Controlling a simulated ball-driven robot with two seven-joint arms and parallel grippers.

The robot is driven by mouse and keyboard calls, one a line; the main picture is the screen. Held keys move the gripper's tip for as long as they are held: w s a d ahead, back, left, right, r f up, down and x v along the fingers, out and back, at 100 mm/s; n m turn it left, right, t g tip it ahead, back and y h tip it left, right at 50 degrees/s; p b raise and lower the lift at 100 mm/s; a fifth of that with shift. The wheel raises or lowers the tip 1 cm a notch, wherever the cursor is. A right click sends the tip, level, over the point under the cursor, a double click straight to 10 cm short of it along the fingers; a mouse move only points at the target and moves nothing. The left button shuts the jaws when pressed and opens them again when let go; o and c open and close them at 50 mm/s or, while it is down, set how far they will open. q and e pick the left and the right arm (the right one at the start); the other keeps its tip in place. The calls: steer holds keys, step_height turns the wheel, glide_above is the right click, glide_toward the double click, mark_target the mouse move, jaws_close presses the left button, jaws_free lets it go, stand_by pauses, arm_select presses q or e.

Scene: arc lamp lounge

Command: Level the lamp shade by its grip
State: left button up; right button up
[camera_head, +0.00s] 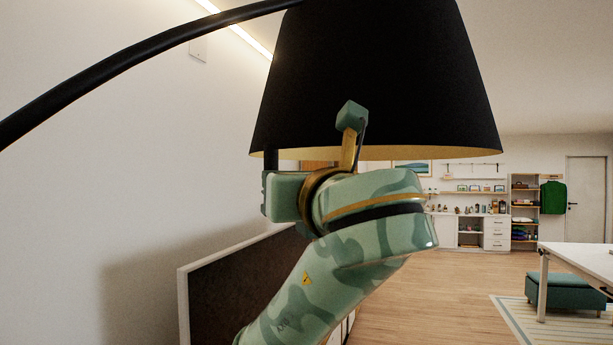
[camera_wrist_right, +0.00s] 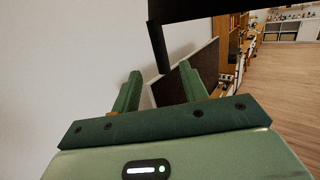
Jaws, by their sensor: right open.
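The black lamp shade (camera_head: 375,85) hangs from a curved black arm (camera_head: 140,55) in the head view. Its lower rim looks close to level there, with a gold inside showing. A dark bar, seemingly the grip (camera_head: 270,160), hangs below the rim at the left. In the right wrist view the shade (camera_wrist_right: 225,8) is at the top edge, with the grip (camera_wrist_right: 157,45) reaching down from it. My right gripper (camera_wrist_right: 160,72) is open, one finger each side of the grip's lower end in the picture. I cannot tell whether they touch. My left gripper is out of view.
A dark panel with a pale frame (camera_head: 230,285) stands behind my right arm. A white wall fills the left side. A white table (camera_head: 580,262) and a green ottoman (camera_head: 565,292) stand at the right. Shelves (camera_head: 470,230) line the back, with open wooden floor between.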

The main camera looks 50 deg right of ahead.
steer(key=b+v, duration=0.3)
steer(key=v, duration=0.2)
stand_by(0.7)
